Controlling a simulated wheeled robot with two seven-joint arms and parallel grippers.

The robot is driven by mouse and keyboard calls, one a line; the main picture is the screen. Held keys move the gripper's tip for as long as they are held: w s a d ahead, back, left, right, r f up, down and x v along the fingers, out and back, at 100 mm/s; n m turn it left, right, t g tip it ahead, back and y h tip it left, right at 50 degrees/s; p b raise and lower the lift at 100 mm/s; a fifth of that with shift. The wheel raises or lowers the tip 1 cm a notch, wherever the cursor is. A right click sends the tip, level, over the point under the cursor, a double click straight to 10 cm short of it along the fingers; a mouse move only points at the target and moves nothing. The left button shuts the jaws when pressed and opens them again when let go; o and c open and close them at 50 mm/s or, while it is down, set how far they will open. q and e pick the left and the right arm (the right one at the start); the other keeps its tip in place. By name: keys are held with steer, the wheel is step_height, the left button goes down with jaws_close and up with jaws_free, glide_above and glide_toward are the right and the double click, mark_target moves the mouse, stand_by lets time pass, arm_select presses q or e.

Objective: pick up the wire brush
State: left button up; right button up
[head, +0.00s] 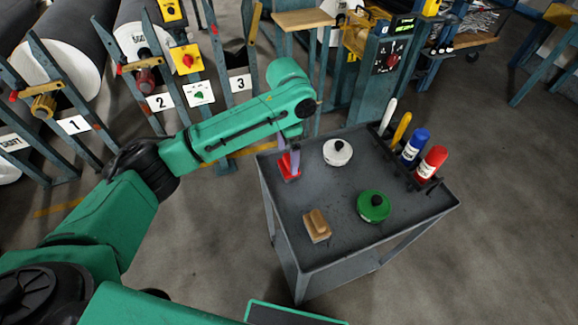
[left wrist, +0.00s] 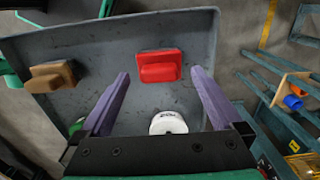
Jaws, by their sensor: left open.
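Two block-shaped, brush-like things lie on the grey cart top: a tan wooden one (head: 317,226) near the front left and a red one (head: 289,168) at the back left corner. I cannot tell from bristles which is the wire brush. My left gripper (head: 290,153) is above the red block, its purple fingers apart and empty. In the left wrist view the red block (left wrist: 158,66) shows between and just beyond the fingertips (left wrist: 160,75), with no visible grip. The wooden block (left wrist: 51,76) is well to the left there. My right gripper is not in view.
The cart (head: 338,262) also holds a white round tin (head: 338,152), a green round tin (head: 373,206), and a rack with a blue bottle (head: 414,147), a red bottle (head: 432,163) and slim tools. The middle of the cart top is clear. Roll stands are behind.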

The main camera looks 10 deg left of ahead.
mark_target(289, 159)
arm_select(q)
step_height(289, 159, down, 6)
steer(key=shift+d+r, duration=0.1)
steer(key=shift+r, duration=0.05)
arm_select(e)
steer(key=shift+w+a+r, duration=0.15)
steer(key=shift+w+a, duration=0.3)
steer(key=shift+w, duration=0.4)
arm_select(q)
steer(key=c, duration=1.3)
steer(key=shift+o, duration=0.2)
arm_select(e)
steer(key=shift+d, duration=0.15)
arm_select(q)
steer(key=shift+w+r, duration=0.1)
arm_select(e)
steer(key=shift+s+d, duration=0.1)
arm_select(q)
steer(key=shift+r, duration=0.25)
step_height(289, 159, up, 20)
steer(key=p, duration=0.2)
steer(key=shift+f, duration=0.25)
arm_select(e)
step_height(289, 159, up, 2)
